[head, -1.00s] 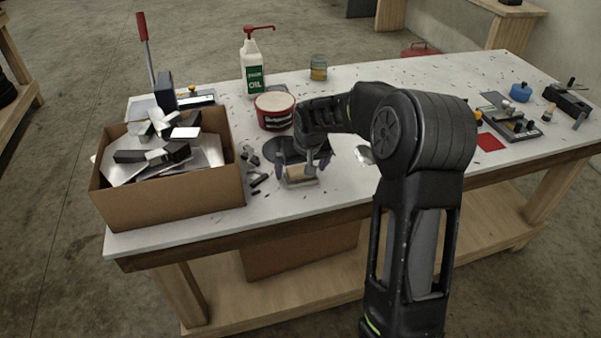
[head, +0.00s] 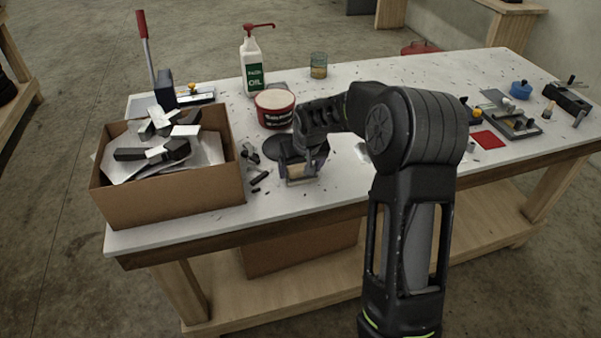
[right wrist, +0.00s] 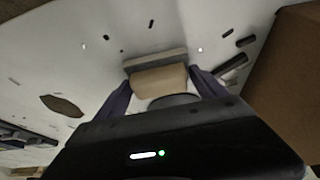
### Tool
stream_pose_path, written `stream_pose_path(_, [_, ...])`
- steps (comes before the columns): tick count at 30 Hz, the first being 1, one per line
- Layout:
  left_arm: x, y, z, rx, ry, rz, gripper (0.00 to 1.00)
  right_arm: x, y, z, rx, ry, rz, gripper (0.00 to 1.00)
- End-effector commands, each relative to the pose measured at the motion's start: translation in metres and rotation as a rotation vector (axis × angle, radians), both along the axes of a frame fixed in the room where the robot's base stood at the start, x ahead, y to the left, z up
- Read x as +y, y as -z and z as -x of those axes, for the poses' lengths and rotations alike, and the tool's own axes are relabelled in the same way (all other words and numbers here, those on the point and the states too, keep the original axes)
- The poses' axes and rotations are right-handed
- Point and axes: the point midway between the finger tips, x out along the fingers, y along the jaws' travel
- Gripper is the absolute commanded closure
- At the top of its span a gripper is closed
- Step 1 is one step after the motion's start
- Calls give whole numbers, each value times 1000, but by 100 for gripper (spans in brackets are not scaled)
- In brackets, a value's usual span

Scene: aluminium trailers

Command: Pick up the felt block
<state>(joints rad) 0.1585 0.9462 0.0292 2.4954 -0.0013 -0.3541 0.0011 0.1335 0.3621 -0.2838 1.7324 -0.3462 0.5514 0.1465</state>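The felt block (head: 297,172), a tan block on a grey base layer, is on the white workbench near its front edge, right of the cardboard box. My right gripper (head: 301,166) is over it, pointing down, with one finger on each side. In the right wrist view the block (right wrist: 158,80) lies between the two purplish fingertips (right wrist: 160,83). The fingers stand apart by about the block's width; any small gap or contact is hard to make out. My left gripper is in neither view.
The cardboard box (head: 172,205) full of metal offcuts stands close on the left. A red tub (head: 274,117), an oil bottle (head: 252,72) and a glass jar (head: 318,66) stand behind. A dark round disc (head: 283,150) lies just behind the block. Small dark scraps lie beside the box.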

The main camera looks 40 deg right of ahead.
Motion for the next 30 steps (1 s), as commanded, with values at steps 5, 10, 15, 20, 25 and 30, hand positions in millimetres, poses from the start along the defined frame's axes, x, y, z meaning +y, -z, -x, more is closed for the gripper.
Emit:
stream_pose_path(5, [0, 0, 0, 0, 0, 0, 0, 0, 0, 0, 0, 0, 0, 36])
stream_pose_path(10, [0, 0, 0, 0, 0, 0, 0, 0, 0, 0, 0, 0, 0, 50])
stream_pose_path(15, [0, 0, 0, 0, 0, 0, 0, 0, 0, 0, -1, 0, 0, 64])
stream_pose_path(20, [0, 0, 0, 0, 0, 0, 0, 0, 0, 0, -1, 0, 0, 68])
stream_pose_path(25, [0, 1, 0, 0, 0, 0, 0, 0, -8, -1, -3, 0, 1, 68])
stream_pose_path(30, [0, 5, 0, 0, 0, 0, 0, 0, -34, -1, -5, 0, 1, 68])
